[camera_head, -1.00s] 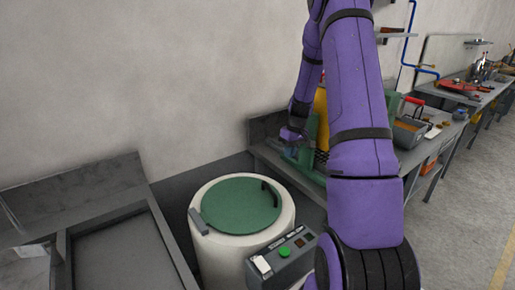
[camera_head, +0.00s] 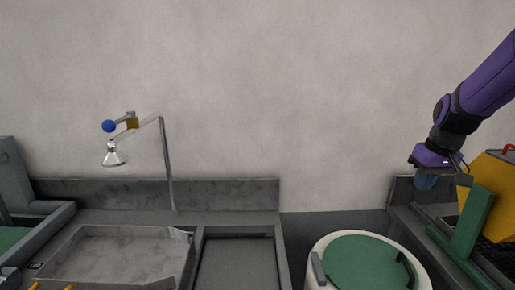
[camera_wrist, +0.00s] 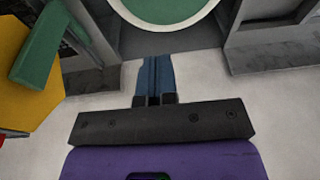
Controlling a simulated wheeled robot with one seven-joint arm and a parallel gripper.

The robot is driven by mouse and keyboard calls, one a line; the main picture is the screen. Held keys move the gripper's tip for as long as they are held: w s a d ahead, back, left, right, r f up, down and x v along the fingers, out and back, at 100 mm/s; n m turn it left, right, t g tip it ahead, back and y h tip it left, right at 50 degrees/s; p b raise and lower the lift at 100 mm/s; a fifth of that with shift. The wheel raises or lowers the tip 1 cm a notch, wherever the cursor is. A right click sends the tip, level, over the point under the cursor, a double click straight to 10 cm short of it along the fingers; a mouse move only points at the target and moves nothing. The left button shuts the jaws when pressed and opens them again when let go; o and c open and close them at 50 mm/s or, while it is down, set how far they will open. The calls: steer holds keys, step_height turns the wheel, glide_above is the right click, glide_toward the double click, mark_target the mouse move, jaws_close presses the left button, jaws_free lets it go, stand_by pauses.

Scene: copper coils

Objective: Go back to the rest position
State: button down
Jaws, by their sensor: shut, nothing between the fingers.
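My gripper (camera_head: 426,182) is at the right of the head view, at the end of my purple arm, with its blue fingers pointing down. It appears above the bench to the right of the round drum. In the wrist view the two blue fingers (camera_wrist: 155,78) lie side by side, shut and empty. No object is held.
A white drum with a green lid (camera_head: 362,264) stands at the bottom right. A yellow panel (camera_head: 492,190) and a green bar (camera_head: 474,221) are close to my gripper's right. A grey sink (camera_head: 120,262) with a shower head (camera_head: 114,156) is at left. The wall above is clear.

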steer(key=s+a+r+t, duration=0.1)
steer(key=s+a+r, duration=0.3)
steer(key=s+a, duration=0.3)
steer(key=s+a+r+t, duration=0.1)
steer(key=s+a+r, duration=0.4)
steer(key=s, duration=0.9)
steer(key=shift+a+t, duration=0.4)
steer(key=shift+a, duration=0.85)
steer(key=shift+r, duration=0.1)
